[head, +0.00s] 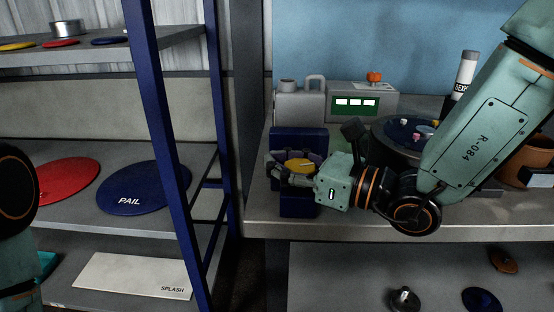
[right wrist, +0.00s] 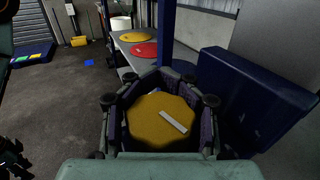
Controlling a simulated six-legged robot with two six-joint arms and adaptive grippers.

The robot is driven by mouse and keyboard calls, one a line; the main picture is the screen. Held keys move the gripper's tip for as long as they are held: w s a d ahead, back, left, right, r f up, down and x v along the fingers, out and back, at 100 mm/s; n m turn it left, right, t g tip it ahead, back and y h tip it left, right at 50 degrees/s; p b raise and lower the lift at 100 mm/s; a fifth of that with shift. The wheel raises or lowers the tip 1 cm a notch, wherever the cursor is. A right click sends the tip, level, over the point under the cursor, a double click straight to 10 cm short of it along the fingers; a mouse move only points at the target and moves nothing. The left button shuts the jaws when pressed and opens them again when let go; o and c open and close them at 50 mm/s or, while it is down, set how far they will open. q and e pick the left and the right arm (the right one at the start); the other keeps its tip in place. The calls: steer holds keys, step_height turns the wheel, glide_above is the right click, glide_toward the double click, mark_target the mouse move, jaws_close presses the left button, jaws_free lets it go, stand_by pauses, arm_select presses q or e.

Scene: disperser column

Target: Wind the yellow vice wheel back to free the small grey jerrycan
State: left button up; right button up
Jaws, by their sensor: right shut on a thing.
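The yellow vice wheel (head: 299,165) faces me on the blue vice (head: 297,142) at the bench's left end. My right gripper (head: 288,170) is shut around the wheel. In the right wrist view the wheel (right wrist: 155,115), with a pale bar mark, sits between the dark finger pads. The small grey jerrycan (head: 300,106) stands upright just behind the vice's top, its handle and cap showing. Its lower part is hidden, so I cannot tell how the jaws touch it. Part of my left arm shows at the left edge, but its gripper is out of view.
A grey box with a green display (head: 352,105) stands right of the jerrycan. A dark round drum (head: 385,140) stands behind my right arm. A blue rack post (head: 165,150) rises left of the bench. Shelves there hold red (head: 68,183) and blue (head: 143,188) lids.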

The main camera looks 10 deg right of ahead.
steer(key=shift+s+r+n+g+y, duration=0.1)
steer(key=shift+n+g+y, duration=0.2)
steer(key=n+g+y, duration=0.1)
steer(key=n+g+y+p, duration=0.1)
steer(key=g, duration=0.1)
steer(key=shift+s+a+n, duration=0.2)
steer(key=shift+s+n, duration=0.1)
steer(key=shift+s, duration=0.05)
jaws_close()
steer(key=shift+s+a+n+g+y+p, duration=0.1)
steer(key=shift+s+n+g+y+p, duration=0.2)
steer(key=shift+n+g, duration=0.5)
steer(key=shift+s+a+n+g+y+p, duration=0.15)
steer(key=shift+n+g+y, duration=0.25)
steer(key=shift+g, duration=0.75)
steer(key=shift+s+d+n+g+y+p, duration=0.1)
steer(key=shift+n+g+y+p, duration=0.2)
steer(key=shift+n+g, duration=0.5)
steer(key=shift+r, duration=0.1)
steer(key=o, duration=0.9)
jaws_free()
steer(key=shift+o, duration=0.6)
steer(key=shift+s, duration=0.1)
steer(key=shift+a, duration=0.1)
